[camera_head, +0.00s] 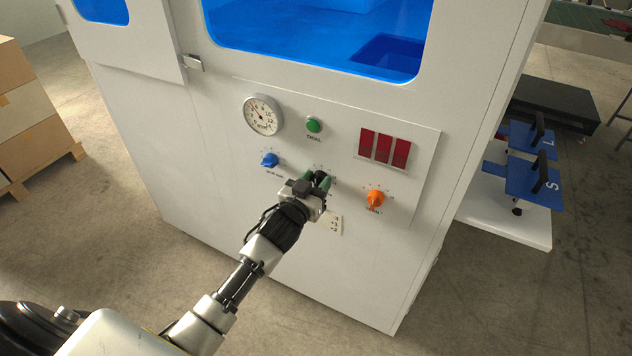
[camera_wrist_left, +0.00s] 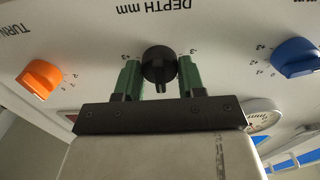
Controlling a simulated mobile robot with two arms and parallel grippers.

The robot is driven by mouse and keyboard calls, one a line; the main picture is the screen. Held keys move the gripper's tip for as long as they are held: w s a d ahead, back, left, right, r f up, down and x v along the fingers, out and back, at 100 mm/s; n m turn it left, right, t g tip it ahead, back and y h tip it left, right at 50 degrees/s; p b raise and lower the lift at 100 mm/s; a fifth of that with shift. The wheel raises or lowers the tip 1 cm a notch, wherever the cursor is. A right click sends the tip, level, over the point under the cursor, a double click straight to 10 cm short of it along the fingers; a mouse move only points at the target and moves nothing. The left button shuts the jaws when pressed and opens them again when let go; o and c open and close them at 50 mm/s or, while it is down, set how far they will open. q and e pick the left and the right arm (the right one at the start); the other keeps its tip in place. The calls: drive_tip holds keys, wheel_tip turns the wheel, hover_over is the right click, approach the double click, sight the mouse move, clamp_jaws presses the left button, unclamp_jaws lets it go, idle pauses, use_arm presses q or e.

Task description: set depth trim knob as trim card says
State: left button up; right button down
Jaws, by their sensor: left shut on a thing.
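The black depth trim knob (camera_wrist_left: 159,62) is on the white machine's panel under the upside-down label "DEPTH mm" (camera_wrist_left: 155,6) in the left wrist view. My left gripper (camera_head: 314,182) is at the panel, its green fingers on either side of this knob and shut on it. The same fingers (camera_wrist_left: 160,78) show in the left wrist view. In the head view the black knob (camera_head: 320,177) is partly hidden by the gripper. My right gripper is not in view.
A blue knob (camera_head: 269,160) is left of the gripper and an orange knob (camera_head: 375,198) right. Above are a dial gauge (camera_head: 262,115), a green button (camera_head: 313,125) and a red display (camera_head: 384,148). Blue plates marked L and S (camera_head: 533,183) stand on a shelf at right.

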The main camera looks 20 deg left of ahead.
use_arm(q)
drive_tip(key=shift+m, duration=0.3)
drive_tip(key=m+p, duration=0.1)
drive_tip(key=m, duration=0.1)
drive_tip(key=shift+m, duration=0.3)
drive_tip(key=shift+d+m+p, duration=0.15)
drive_tip(key=shift+m+p, duration=0.3)
drive_tip(key=shift+m, duration=1.35)
drive_tip(key=shift+f, duration=0.1)
drive_tip(key=o, duration=0.9)
drive_tip(key=shift+s, duration=0.1)
